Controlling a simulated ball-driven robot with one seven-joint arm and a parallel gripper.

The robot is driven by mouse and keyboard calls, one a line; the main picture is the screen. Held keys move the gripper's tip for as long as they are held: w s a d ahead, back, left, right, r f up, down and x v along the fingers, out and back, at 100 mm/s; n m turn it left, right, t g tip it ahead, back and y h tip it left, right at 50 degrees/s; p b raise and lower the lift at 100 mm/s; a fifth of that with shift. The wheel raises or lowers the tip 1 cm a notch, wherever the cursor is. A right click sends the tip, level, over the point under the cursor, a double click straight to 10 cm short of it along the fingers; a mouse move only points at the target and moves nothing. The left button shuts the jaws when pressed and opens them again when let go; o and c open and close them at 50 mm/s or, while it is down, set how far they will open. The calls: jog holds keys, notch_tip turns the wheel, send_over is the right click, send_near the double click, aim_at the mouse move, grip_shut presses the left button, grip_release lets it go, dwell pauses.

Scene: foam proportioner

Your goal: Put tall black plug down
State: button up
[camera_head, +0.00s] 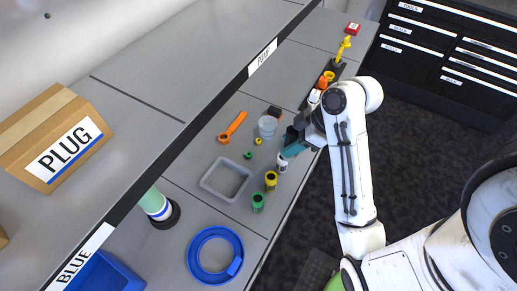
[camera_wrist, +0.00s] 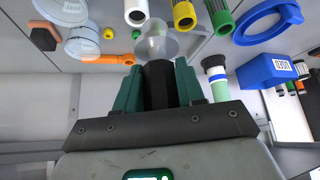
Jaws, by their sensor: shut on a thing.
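The tall black plug (camera_wrist: 158,82) is between the two teal fingers of my gripper (camera_wrist: 157,88) in the wrist view. The fingers press on its sides, and its far end points away from the palm. Its lower part is hidden by the gripper's body. In the head view my gripper (camera_head: 293,149) is over the right edge of the grey bench, near the white cylinder (camera_head: 281,162). I cannot tell from the views how high the plug is above the bench. A cardboard box labelled PLUG (camera_head: 55,138) stands on the upper shelf at left.
A clear cup (camera_head: 267,126), grey tray (camera_head: 227,198), orange tool (camera_head: 233,127), yellow cylinder (camera_head: 270,180) and green cylinder (camera_head: 258,202) crowd the bench. A blue ring (camera_head: 195,262) lies nearer. A raised shelf edge runs along the left. Black drawers (camera_head: 440,60) stand behind.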

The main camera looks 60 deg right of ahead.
jog(key=shift+w+d+f+b, duration=0.1)
jog(key=shift+w+f+b, duration=0.3)
jog(key=shift+w, duration=0.25)
jog(key=shift+w+f+b, duration=0.25)
jog(key=shift+w+b, duration=0.2)
jog(key=shift+w, duration=0.15)
jog(key=shift+w+f+b, duration=0.75)
jog(key=shift+w+f, duration=0.45)
jog(key=shift+f, duration=0.4)
jog(key=shift+w+f+b, duration=0.8)
jog(key=shift+w+f, duration=0.4)
jog(key=shift+f, duration=0.45)
jog(key=shift+w+f+b, duration=0.75)
jog(key=shift+w+f, duration=0.45)
jog(key=shift+f, duration=0.4)
jog(key=shift+f, duration=0.1)
jog(key=o, duration=1.1)
